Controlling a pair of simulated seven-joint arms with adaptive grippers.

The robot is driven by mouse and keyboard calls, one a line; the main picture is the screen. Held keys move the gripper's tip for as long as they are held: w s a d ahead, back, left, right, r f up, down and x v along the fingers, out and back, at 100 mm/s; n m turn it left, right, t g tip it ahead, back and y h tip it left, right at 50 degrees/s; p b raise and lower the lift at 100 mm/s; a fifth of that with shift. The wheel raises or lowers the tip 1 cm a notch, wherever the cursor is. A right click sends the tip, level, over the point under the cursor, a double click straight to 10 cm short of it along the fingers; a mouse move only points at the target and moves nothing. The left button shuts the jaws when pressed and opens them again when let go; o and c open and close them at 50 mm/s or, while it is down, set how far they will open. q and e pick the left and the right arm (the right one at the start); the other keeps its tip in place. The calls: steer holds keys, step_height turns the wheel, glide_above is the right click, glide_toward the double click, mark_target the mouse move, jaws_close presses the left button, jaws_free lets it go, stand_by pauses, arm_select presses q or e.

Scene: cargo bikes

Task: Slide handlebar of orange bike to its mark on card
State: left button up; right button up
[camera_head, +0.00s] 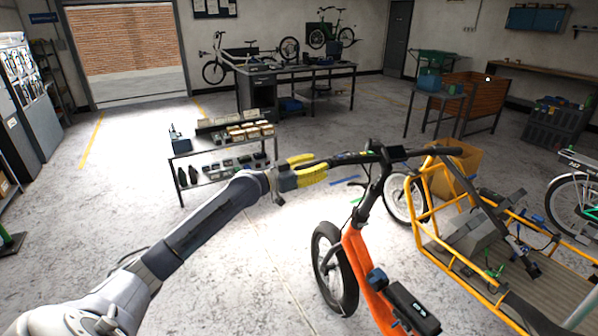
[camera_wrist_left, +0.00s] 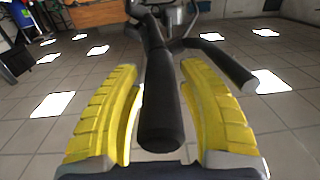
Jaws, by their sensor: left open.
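The orange bike (camera_head: 357,262) stands right of centre in the head view, with its black handlebar (camera_head: 372,157) across the top. My left gripper (camera_head: 318,168) is open, its yellow fingers on either side of the handlebar's left end. In the left wrist view, the black grip (camera_wrist_left: 161,110) of the handlebar lies between the two spread yellow fingers (camera_wrist_left: 161,105), with gaps visible beside it. The other handlebar grip (camera_wrist_left: 222,64) extends to the right there. I cannot make out the card or its mark. My right gripper is not in view.
A yellow cargo frame (camera_head: 425,215) with a slatted deck stands right of the orange bike. A shelf trolley (camera_head: 222,158) with small boxes is behind my left arm. Workbenches (camera_head: 295,72) are farther back.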

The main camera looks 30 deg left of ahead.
arm_select(q)
steer(key=v, duration=1.1)
stand_by(0.6)
